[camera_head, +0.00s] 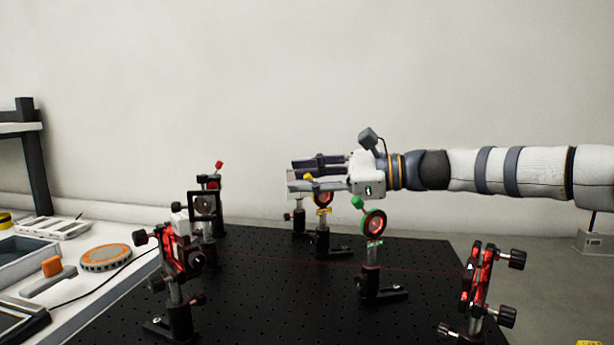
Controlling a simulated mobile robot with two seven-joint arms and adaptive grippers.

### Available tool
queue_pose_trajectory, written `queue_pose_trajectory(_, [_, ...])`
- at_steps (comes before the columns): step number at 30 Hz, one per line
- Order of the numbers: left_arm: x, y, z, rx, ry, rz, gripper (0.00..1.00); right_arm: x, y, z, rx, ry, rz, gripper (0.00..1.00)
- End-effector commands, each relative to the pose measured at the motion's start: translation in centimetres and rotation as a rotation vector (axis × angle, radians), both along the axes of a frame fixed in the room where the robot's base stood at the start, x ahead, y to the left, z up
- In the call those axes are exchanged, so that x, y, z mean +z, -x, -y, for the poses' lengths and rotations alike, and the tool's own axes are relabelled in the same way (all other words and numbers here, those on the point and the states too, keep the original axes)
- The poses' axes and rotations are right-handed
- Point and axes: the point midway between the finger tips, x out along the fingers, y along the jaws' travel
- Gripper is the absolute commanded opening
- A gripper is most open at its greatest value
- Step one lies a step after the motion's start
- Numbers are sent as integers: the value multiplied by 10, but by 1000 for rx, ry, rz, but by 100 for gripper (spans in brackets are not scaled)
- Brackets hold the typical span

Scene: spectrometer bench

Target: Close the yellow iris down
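The yellow iris (323,199) stands on a black post near the back of the breadboard, in the middle of the view. It has a yellow tag below its ring, and its yellow lever tip (309,177) points up and to the left. The upper part of the ring is partly hidden by my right gripper. My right gripper (302,175) reaches in from the right with its fingers pointing left. Its fingers look apart, with the yellow lever tip showing between them; I cannot tell whether they touch it. My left gripper is out of view.
A green iris (374,222) stands just in front and to the right. Red-lit mounts stand at front left (177,255) and front right (478,280). A framed mount (202,207) and a red-levered iris (214,184) stand at back left. The black breadboard (285,305) is bare at front centre.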

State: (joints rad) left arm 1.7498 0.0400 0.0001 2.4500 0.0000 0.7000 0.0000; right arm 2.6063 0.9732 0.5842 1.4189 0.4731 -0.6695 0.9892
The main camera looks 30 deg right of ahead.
Motion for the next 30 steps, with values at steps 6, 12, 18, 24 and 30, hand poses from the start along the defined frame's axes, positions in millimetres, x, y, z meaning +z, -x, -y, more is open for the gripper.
queue_pose_trajectory(6, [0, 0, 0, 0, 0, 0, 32, 0, 0, 0, 0, 0, 0, 31])
queue_pose_trajectory(12, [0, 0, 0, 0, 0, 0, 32, 6, 17, 21, -2, -4, 5, 31])
queue_pose_trajectory(18, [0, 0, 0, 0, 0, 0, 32, 13, 55, 65, -3, -3, 7, 31])
queue_pose_trajectory(24, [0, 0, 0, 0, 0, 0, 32, 13, 74, 85, 4, -5, 3, 31])
queue_pose_trajectory(30, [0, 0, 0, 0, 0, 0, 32, 14, 78, 91, 0, -1, 0, 31])
